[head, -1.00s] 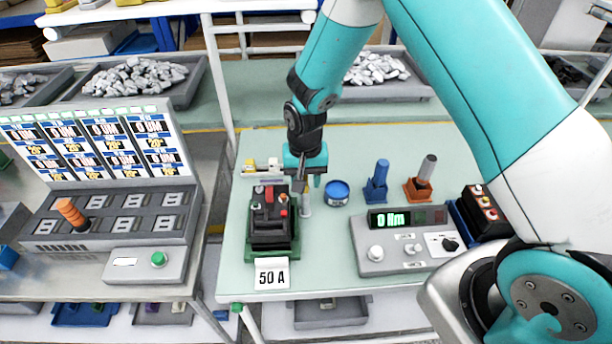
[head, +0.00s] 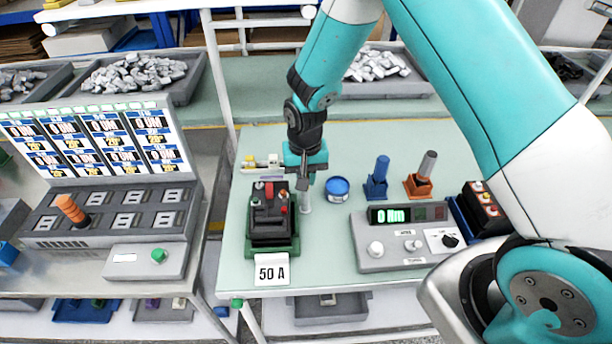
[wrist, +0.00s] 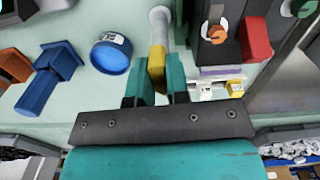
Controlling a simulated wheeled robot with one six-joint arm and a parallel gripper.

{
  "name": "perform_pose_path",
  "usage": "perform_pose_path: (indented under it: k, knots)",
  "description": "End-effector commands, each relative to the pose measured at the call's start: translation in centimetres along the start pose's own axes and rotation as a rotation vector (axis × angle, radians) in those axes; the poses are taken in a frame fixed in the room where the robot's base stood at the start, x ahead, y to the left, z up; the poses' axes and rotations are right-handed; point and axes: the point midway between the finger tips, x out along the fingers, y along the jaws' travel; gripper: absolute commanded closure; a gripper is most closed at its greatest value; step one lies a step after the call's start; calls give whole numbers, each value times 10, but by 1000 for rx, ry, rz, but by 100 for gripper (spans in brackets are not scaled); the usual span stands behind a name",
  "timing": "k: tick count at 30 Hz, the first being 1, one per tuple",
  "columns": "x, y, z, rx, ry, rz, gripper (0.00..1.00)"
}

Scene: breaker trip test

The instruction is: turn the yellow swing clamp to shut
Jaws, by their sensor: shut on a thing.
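The yellow swing clamp (wrist: 157,60) shows in the wrist view between my two teal fingers, at the end of a pale grey post (wrist: 160,22). My gripper (wrist: 155,88) is shut on it. In the head view my gripper (head: 304,178) is at the top of the post (head: 306,200), just right of the black breaker (head: 268,218) in its green holder. The clamp is mostly hidden behind my fingers there. The breaker's red lever (wrist: 255,38) and orange screw (wrist: 215,34) show in the wrist view, apart from my fingers.
A blue round tin (head: 337,190) stands close right of the post. Blue (head: 377,178) and orange (head: 420,178) holders with tools stand further right. A grey torque display box (head: 400,235) is at the front right. A white and yellow part (head: 260,163) lies behind the breaker.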

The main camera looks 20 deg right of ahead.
Motion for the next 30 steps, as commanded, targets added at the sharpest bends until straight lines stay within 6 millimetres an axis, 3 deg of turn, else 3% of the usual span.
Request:
perform_pose_path:
  k: [30]
  knots:
    - [0, 0, 0, -909, 0, 0, 100]
